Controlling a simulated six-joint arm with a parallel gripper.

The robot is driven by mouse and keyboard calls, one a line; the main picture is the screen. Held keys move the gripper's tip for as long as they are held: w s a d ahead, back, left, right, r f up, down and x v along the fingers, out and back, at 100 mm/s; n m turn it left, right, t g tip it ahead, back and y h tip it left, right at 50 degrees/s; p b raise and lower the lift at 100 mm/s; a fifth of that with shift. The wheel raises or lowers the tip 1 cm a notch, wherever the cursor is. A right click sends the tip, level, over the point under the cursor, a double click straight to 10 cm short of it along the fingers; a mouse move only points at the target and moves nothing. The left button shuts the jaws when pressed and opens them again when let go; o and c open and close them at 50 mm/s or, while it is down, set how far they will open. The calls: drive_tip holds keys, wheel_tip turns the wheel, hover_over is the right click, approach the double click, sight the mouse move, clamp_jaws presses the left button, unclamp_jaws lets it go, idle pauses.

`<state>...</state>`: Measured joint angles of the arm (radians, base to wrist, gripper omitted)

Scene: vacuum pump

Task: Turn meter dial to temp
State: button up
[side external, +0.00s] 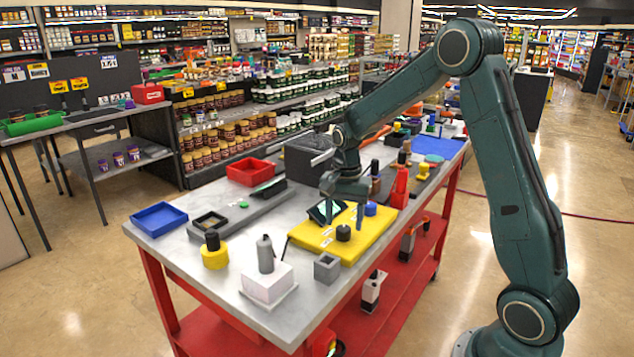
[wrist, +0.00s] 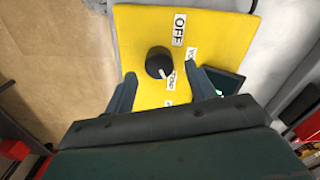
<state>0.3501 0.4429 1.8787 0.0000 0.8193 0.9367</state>
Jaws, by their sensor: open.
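A black round dial (side external: 343,232) sits on a yellow board (side external: 378,240) on the workbench. In the wrist view the dial (wrist: 157,60) has a white pointer mark aimed down and right, toward a small label (wrist: 171,80) whose text I cannot read surely. An OFF label (wrist: 180,29) is above right of the dial, a label starting with V (wrist: 191,55) is to its right, and another is lower, cut off. A dark meter screen (side external: 327,211) stands at the board's back left. My gripper (wrist: 163,82) is open above the board, its fingers apart and empty, short of the dial.
The bench's front left corner is clear.

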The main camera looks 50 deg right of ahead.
sight(344, 227)
wheel_tip(344, 227, up, 12)
drive_tip(key=shift+f, duration=0.25)
idle(0.5)
drive_tip(key=s+a+r+n+t, duration=0.3)
drive_tip(key=s+a+r+n, duration=0.45)
drive_tip(key=s+a, duration=0.3)
drive_tip(key=s+a+f+n+t, duration=0.1)
drive_tip(key=s+a+n, duration=0.1)
drive_tip(key=s, duration=0.4)
drive_tip(key=s+a+f+n+t, duration=0.1)
drive_tip(key=s+a+f+n, duration=0.1)
drive_tip(key=s+n, duration=0.3)
drive_tip(key=shift+s+a+t, duration=0.15)
drive_tip(key=shift+s+t, duration=0.15)
drive_tip(key=shift+s, duration=0.3)
